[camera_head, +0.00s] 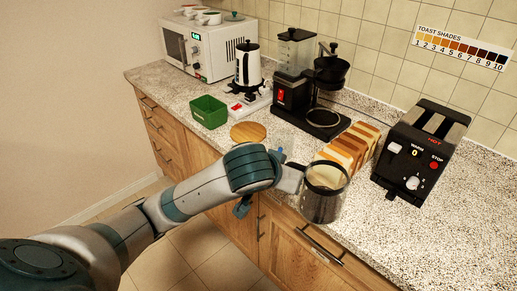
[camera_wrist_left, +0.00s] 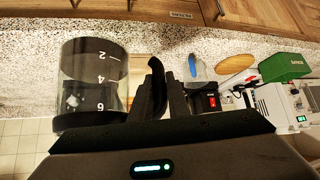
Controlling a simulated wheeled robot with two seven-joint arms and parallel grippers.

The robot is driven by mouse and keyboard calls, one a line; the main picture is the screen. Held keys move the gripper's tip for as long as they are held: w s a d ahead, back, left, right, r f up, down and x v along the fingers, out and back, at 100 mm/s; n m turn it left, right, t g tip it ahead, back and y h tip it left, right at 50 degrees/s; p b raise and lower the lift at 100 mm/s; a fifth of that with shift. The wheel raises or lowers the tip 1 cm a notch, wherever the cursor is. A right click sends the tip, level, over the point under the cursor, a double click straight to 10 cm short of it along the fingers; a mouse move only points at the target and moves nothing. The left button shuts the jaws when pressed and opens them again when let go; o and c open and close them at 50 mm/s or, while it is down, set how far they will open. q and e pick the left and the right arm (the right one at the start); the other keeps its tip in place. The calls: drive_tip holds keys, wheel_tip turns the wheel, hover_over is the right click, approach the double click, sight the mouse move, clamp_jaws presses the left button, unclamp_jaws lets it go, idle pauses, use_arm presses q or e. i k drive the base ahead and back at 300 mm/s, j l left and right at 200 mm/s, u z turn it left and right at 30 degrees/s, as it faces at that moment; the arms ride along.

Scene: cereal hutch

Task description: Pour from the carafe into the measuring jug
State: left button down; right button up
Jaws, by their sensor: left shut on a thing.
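The glass carafe (camera_head: 323,200), with dark contents in its lower part, is held roughly upright near the counter's front edge. It also shows in the left wrist view (camera_wrist_left: 92,75), with a number scale on its side. My left gripper (camera_head: 292,178) is shut on its handle, and in the left wrist view the fingers (camera_wrist_left: 160,98) are around the dark handle. A clear, bluish vessel, likely the measuring jug (camera_wrist_left: 199,68), stands on the counter beside the carafe. In the head view only a bit of blue (camera_head: 282,156) shows behind my gripper. My right gripper is not in view.
A round wooden board (camera_head: 248,132) and a green box (camera_head: 209,111) lie left of the carafe. Bread slices (camera_head: 350,146), a toaster (camera_head: 421,150) and a coffee maker (camera_head: 300,90) stand behind and right. The counter's front right (camera_head: 400,225) is clear.

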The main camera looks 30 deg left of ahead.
sight(283, 141)
drive_tip(key=l+u, duration=0.15)
drive_tip(key=u, duration=0.3)
drive_tip(key=l+u, duration=0.2)
drive_tip(key=u, duration=0.2)
